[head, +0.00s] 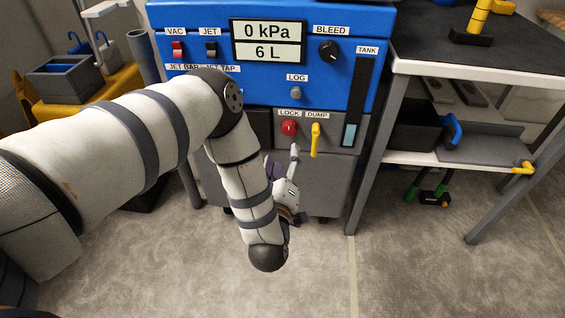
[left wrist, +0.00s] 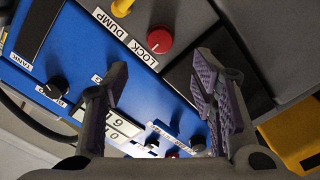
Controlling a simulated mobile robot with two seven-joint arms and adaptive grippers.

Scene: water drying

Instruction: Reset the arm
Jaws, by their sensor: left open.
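My left arm (head: 140,125) reaches in from the left and bends down in front of a blue and grey machine (head: 390,20). My left gripper (head: 282,163) is open and empty below the red LOCK knob (head: 289,127) and the yellow DUMP handle (head: 315,139). In the left wrist view the left gripper (left wrist: 165,78) has its purple-padded fingers apart, with the machine's blue panel between them. The red LOCK knob (left wrist: 160,40) shows there beyond the fingers, apart from them. The display (head: 268,42) reads 0 kPa and 6 L. My right gripper is in neither view.
A dark-topped table (head: 470,45) with a lower shelf (head: 450,161) stands close at the right. A yellow stand (head: 95,95) with grey bins (head: 62,82) is at the left. The grey floor (head: 430,270) in front is clear.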

